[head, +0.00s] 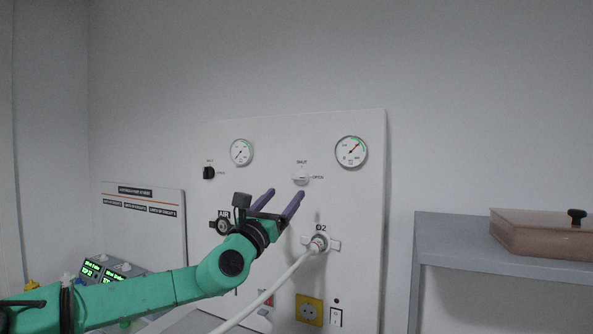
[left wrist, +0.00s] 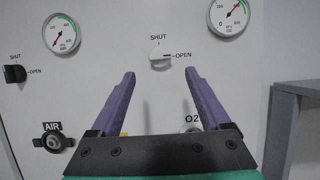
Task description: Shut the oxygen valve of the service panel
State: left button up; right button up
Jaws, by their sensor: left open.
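The oxygen valve is a white knob (head: 301,179) on the white service panel (head: 270,135), with SHUT above it and OPEN to its right. In the left wrist view the knob (left wrist: 161,57) lies sideways, with its dark mark toward OPEN. My left gripper (head: 285,193) is open and empty, its two purple fingers pointing at the panel just below the knob. In the left wrist view the fingertips (left wrist: 160,74) lie on either side below the knob, apparently not touching it. My right gripper is not in view.
A black valve knob (head: 209,173) sits left on the panel, under a gauge (head: 241,152). The oxygen gauge (head: 352,151) is at upper right. A white hose (head: 280,284) runs from the O2 outlet (head: 318,243) below my gripper. A grey shelf (head: 470,246) carries a brownish box (head: 535,236).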

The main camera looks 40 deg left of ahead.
aim_at(298, 179)
pick_arm(q)
jog(key=p+x, duration=0.4)
jog(key=x, duration=0.3)
jog(key=shift+r+p, duration=0.15)
jog(key=shift+p, duration=0.15)
jog(key=shift+w+a, duration=0.15)
jog(key=shift+w, duration=0.4)
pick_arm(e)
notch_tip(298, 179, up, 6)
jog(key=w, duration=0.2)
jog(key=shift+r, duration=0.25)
pick_arm(q)
grip_shut()
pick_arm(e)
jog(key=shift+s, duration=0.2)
